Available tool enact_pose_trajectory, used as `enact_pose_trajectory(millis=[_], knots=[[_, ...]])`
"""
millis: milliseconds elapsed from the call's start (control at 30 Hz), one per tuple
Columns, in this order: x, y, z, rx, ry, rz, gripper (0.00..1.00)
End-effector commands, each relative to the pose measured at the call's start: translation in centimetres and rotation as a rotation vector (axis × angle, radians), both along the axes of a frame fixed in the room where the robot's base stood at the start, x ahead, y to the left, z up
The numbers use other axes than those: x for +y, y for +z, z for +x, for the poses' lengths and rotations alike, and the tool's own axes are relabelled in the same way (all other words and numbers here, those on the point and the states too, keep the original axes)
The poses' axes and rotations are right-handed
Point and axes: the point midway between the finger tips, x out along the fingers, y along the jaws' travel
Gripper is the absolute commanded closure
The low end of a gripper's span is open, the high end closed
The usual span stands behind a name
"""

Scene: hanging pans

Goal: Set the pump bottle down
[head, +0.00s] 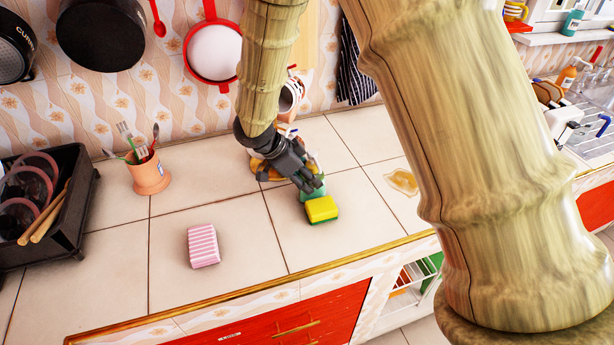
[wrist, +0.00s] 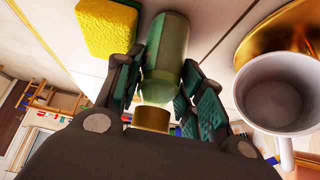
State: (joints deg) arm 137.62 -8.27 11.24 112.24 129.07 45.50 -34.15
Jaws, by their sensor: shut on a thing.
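The pump bottle is a green, translucent bottle (wrist: 167,55) with a gold-coloured cap in the wrist view. It lies between the two dark fingers of my gripper (wrist: 163,85), which is shut on it. In the head view my gripper (head: 311,184) is low over the tiled counter (head: 245,225), and only a small green part of the bottle (head: 312,193) shows below the fingers. I cannot tell whether its base touches the counter. A yellow and green sponge (head: 321,209) lies right beside it; it also shows in the wrist view (wrist: 107,28).
A white mug (wrist: 280,92) and a gold dish (wrist: 285,30) are close by the gripper. A pink striped sponge (head: 203,246), a utensil cup (head: 148,174) and a black dish rack (head: 75,205) are to the left. A brown stain (head: 402,182) is to the right.

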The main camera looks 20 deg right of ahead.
Motion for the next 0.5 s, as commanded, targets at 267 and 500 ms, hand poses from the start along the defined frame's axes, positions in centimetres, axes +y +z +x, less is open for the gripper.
enact_pose_trajectory(millis=[267,500], knots=[[-0.01,-0.03,0.01,0.0,0.0,0.0,0.98],[0.01,-0.17,0.0,0.0,0.0,0.001,0.4]])
